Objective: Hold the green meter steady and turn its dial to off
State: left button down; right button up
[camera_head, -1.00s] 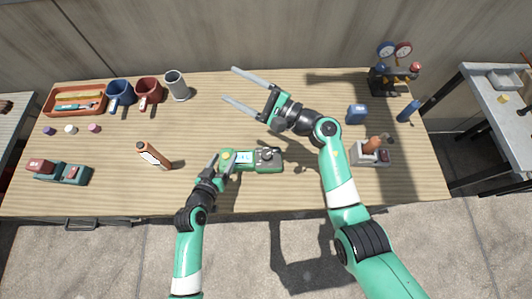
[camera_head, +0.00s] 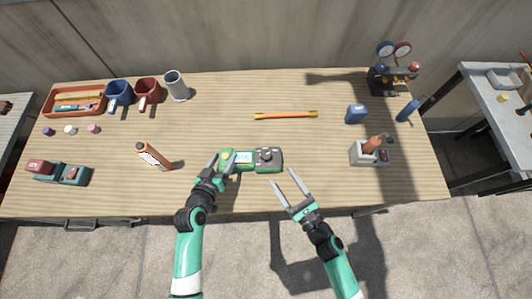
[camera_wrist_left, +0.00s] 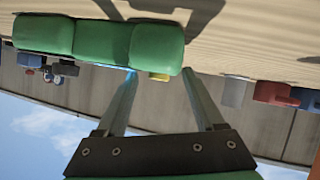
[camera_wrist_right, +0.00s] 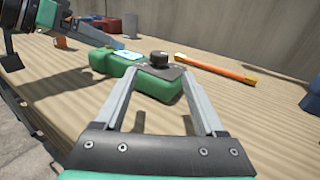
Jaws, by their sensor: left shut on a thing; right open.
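The green meter (camera_head: 244,166) lies on the table in the middle of the head view, with a small screen and a dark round dial (camera_head: 266,156) at its right end. My left gripper (camera_head: 222,163) is shut on the meter's left end. In the left wrist view the meter's green body (camera_wrist_left: 98,40) spans the top, by the fingertips. My right gripper (camera_head: 286,182) is open and empty, just right of and in front of the dial end. In the right wrist view the meter (camera_wrist_right: 150,84) and its dial (camera_wrist_right: 159,59) show beyond and between the open fingers (camera_wrist_right: 160,95).
An orange rod (camera_head: 286,115) lies behind the meter. A blue box (camera_head: 356,114) and a grey holder (camera_head: 368,154) stand to the right. Mugs (camera_head: 148,91) and a tray (camera_head: 76,99) are at the back left. The table's front edge is near.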

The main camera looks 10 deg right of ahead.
aim_at(269, 159)
jog(key=x, duration=1)
jog(key=shift+w+a, duration=0.15)
jog(key=shift+w, duration=0.05)
grip_shut()
